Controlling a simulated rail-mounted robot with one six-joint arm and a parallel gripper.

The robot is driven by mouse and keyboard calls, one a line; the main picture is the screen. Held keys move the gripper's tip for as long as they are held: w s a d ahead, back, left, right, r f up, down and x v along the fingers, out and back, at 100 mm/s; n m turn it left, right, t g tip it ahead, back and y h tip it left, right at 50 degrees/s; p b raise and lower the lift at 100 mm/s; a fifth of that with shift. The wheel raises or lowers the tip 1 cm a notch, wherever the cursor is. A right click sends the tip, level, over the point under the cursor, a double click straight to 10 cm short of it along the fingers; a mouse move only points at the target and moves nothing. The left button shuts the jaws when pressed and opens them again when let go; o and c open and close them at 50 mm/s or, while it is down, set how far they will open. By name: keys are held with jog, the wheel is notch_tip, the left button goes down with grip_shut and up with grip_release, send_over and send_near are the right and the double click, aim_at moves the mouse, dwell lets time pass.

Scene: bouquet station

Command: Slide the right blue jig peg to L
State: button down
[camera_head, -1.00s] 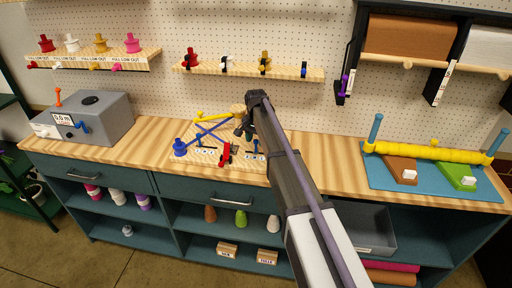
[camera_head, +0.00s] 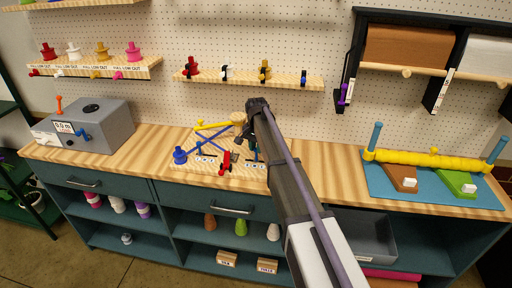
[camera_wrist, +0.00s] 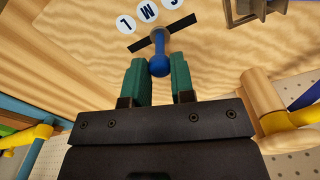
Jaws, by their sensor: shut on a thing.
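The wooden jig board (camera_head: 183,167) lies on the bench, with a blue peg in a black slot at its right side. In the wrist view the right blue jig peg (camera_wrist: 159,66) stands between the two green fingers of my gripper (camera_wrist: 159,82), which are shut on its round blue end. The round L label (camera_wrist: 125,23) is near the slot's left end. In the head view my gripper (camera_head: 251,142) largely hides this peg.
A red clamp (camera_head: 225,162) and a blue knob (camera_head: 180,155) are on the board. The grey box (camera_head: 103,134) stands to the left. A blue mat (camera_head: 378,184) with a yellow roll (camera_head: 420,159) lies to the right. Clear bench lies between board and mat.

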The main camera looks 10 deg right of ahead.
jog(key=d, duration=0.1)
jog(key=s+d, duration=0.1)
jog(key=d, duration=0.1)
jog(key=shift+s, duration=0.15)
jog(key=c, duration=1)
grip_release()
jog(key=shift+d, duration=0.15)
jog(key=shift+o, duration=0.2)
notch_tip(320, 180, up, 11)
jog(key=p, duration=1)
jog(key=shift+p, duration=0.4)
jog(key=shift+f, duration=0.1)
